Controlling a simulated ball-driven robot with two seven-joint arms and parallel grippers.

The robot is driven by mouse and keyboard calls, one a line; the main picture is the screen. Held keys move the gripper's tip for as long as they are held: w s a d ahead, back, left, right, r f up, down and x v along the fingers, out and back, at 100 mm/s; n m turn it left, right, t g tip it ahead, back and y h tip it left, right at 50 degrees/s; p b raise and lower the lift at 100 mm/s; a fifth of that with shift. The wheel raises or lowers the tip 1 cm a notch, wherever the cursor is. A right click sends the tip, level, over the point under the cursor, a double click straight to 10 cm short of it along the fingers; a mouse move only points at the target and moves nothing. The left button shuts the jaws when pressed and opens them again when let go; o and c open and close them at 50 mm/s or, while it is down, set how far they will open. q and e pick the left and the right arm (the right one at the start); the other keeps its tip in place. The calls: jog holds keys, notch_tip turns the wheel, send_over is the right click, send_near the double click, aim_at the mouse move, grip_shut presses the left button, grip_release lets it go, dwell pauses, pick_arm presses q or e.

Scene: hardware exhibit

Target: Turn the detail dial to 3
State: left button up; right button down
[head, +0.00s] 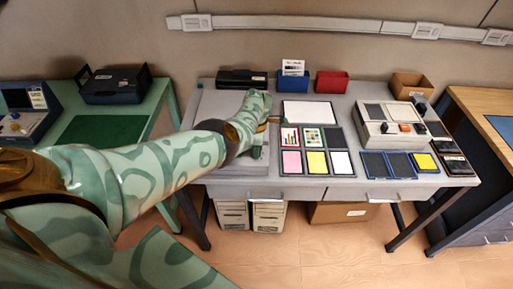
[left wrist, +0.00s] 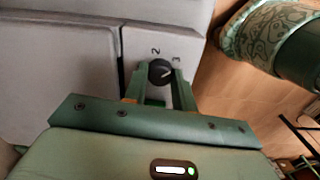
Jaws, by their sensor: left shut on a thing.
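The detail dial (left wrist: 160,71) is a small dark round knob on a pale grey panel, seen in the left wrist view. A printed 2 stands above it and a printed 3 to its upper right. A light pointer mark on its face slants up to the right, roughly toward the 3. My left gripper (left wrist: 160,84) is shut on the dial, one green finger on each side. In the head view my left arm reaches over the left part of the grey desk, and the dial is hidden there. My right gripper is in neither view.
The grey desk (head: 230,191) holds several colored cards in the middle and a control box (head: 386,128) at the right. A blue bin (head: 292,84) and a red bin (head: 332,82) stand at the back. A green table (head: 147,137) is at the left.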

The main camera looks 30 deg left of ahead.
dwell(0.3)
pick_arm(q)
jog(key=o, duration=1)
jog(key=shift+r, duration=0.1)
notch_tip(320, 180, up, 16)
jog(key=p, duration=0.9)
jog(key=shift+r+p, duration=0.1)
jog(key=shift+p, duration=0.25)
